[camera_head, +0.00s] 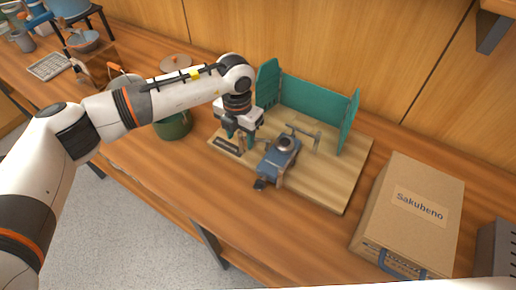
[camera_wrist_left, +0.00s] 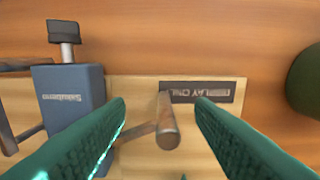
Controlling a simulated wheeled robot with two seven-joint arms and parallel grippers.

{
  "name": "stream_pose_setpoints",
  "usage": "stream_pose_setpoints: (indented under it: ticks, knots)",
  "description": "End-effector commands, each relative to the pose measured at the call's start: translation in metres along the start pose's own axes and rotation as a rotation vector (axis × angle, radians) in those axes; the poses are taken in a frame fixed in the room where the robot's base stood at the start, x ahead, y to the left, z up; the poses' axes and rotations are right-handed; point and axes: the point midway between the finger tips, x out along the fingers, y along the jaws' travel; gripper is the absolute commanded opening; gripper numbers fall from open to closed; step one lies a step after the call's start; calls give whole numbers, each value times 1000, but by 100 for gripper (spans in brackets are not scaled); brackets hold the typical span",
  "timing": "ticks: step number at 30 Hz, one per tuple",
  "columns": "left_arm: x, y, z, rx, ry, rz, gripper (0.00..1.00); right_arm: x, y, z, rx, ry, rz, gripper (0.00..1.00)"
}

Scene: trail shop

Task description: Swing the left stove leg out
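The small blue stove (camera_head: 279,157) stands on a wooden display board (camera_head: 327,194), its dark knob toward the front edge. In the left wrist view the stove body (camera_wrist_left: 70,97) is at the left, its knob (camera_wrist_left: 65,37) above it. The left stove leg (camera_wrist_left: 167,122), a grey bar with an upright round end, juts from the stove's side toward the black display label (camera_wrist_left: 188,93). My left gripper (camera_head: 236,136) points down beside the stove. Its two teal fingers (camera_wrist_left: 161,104) are apart, one on each side of the leg end, with visible gaps. In the head view the gripper largely hides this leg.
A teal windscreen (camera_head: 312,97) stands behind the stove. A green pot (camera_head: 173,125) is left of the board; it also shows in the left wrist view (camera_wrist_left: 305,82). A cardboard box (camera_head: 411,212) stands at the right. The counter in front of the board is clear.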

Motion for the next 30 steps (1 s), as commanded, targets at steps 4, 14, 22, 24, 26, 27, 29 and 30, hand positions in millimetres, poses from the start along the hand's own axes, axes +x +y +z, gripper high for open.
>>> stream_pose_setpoints:
  ticks: [4, 14, 22, 24, 26, 27, 29, 30]
  knots:
    - [0, 0, 0, -1, -1, -1, 49, 0, 0, 0, 0, 0, 0, 49]
    - [-24, -1, 0, -1, 0, -1, 49, -13, 0, 1, 0, 0, 0, 49]
    - [-62, -1, 0, -1, 0, -1, 49, -31, 0, 3, 0, 0, 0, 49]
    - [-72, -1, 0, -1, 0, -2, 49, -35, 0, 3, 0, 0, 0, 49]
    - [-80, -1, 0, -1, 0, -2, 49, -39, 0, 3, 0, 0, 0, 49]
    - [-85, -1, 0, -1, -1, -2, 49, -40, 0, 4, 0, 0, 0, 49]
    - [-89, 0, 0, -1, -1, -1, 49, -42, 0, 4, 0, 0, 0, 49]
    - [-90, 0, 0, -1, -2, -1, 49, -42, 0, 4, 0, 0, 0, 49]
